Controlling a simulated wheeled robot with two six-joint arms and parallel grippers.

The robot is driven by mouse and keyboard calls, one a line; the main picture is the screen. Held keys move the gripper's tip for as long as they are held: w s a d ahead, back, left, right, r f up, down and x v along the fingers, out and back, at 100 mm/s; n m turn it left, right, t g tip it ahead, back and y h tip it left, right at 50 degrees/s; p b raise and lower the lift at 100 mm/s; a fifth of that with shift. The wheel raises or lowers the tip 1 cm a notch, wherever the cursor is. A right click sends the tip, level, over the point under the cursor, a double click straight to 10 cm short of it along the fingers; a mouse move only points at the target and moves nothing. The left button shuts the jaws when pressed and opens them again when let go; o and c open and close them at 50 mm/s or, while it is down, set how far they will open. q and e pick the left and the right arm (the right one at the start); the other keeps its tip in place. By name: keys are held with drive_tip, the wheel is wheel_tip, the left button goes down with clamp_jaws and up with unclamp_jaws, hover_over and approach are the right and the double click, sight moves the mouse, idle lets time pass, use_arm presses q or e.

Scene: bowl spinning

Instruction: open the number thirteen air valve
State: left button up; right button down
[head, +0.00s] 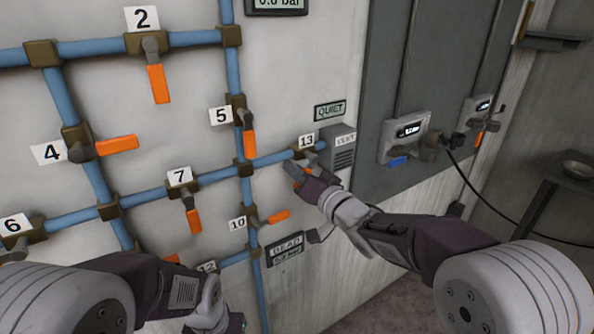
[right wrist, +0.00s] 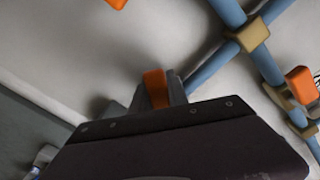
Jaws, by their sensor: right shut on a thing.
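The number 13 label (head: 306,140) sits at the right end of a blue pipe, beside the grey vent box (head: 342,153). The valve 13 body (head: 299,152) is brass-brown, and its orange handle hangs below it, mostly covered by my gripper. My right gripper (head: 298,175) is shut on this handle. In the right wrist view the orange handle (right wrist: 155,88) stands between the fingers, its lower part hidden by the gripper's body. My left arm lies low at the bottom left of the head view; its gripper's fingers cannot be made out.
Other orange-handled valves share the pipe grid, among them valve 5 (head: 248,142), valve 10 (head: 276,217) and valve 7 (head: 193,220). A "QUIET" sign (head: 330,110) is above the vent box. A "DEAD" sign (head: 287,246) is below.

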drive_tip(key=c, duration=1.3)
unclamp_jaws()
